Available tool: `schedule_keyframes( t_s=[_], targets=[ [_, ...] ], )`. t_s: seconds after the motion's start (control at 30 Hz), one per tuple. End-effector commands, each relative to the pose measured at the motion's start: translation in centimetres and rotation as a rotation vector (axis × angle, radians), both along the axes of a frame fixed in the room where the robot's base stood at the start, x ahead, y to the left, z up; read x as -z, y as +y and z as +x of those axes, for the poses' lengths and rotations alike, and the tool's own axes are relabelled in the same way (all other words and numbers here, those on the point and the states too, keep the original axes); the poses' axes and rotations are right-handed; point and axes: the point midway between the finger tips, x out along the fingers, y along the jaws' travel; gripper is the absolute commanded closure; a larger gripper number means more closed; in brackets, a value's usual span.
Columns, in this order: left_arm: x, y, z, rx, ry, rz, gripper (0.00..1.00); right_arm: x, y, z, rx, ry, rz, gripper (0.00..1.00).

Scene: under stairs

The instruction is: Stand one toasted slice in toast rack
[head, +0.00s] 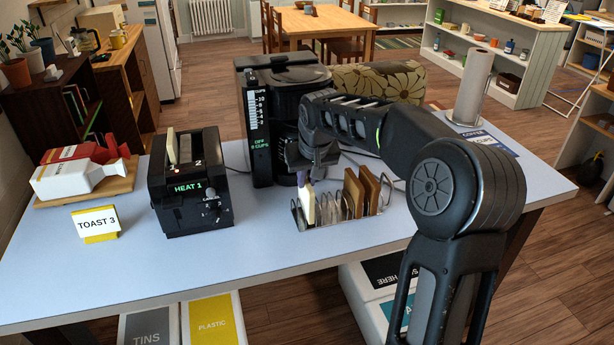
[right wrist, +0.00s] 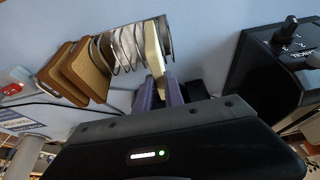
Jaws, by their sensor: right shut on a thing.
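My right gripper (head: 308,176) is shut on a pale slice (head: 308,205) at the left end of the wire toast rack (head: 332,213). The slice is upright and its lower part is among or against the end wires; I cannot tell if it rests on the rack's base. In the right wrist view, the purple fingers (right wrist: 160,92) pinch the pale slice (right wrist: 154,48) beside the rack wires (right wrist: 127,50). Two brown slices (head: 354,192) stand at the rack's right end. The black toaster (head: 192,190) has a pale slice (head: 185,148) showing in its top. My left gripper is out of view.
A black coffee maker (head: 262,130) stands close behind the rack. A paper-towel roll (head: 474,85) is at the back right. The table front is clear.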

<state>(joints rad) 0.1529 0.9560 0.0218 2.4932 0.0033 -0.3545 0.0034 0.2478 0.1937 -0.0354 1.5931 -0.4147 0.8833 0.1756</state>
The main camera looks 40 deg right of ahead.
Motion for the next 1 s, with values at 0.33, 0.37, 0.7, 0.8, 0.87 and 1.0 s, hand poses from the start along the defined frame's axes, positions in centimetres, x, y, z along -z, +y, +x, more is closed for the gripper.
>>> schedule_keyframes(
  t_s=[0.33,0.37,0.7,0.8,0.87,1.0],
  targets=[
    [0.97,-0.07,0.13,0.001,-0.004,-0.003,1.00,1.39,-0.01,0.02,0.000,-0.001,0.000,1.00],
    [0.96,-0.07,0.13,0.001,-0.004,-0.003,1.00,1.38,-0.01,0.02,0.000,-0.001,0.000,1.00],
    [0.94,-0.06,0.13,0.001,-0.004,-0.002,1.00,1.36,-0.01,0.01,0.000,0.000,0.000,0.77],
    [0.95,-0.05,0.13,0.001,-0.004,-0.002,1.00,1.36,-0.02,0.00,0.000,0.000,0.000,0.68],
    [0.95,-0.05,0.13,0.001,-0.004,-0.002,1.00,1.36,-0.02,0.00,0.000,0.000,0.000,0.63],
    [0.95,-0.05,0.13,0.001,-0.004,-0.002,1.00,1.36,-0.02,0.00,0.000,0.000,0.000,0.62]
  ],
)
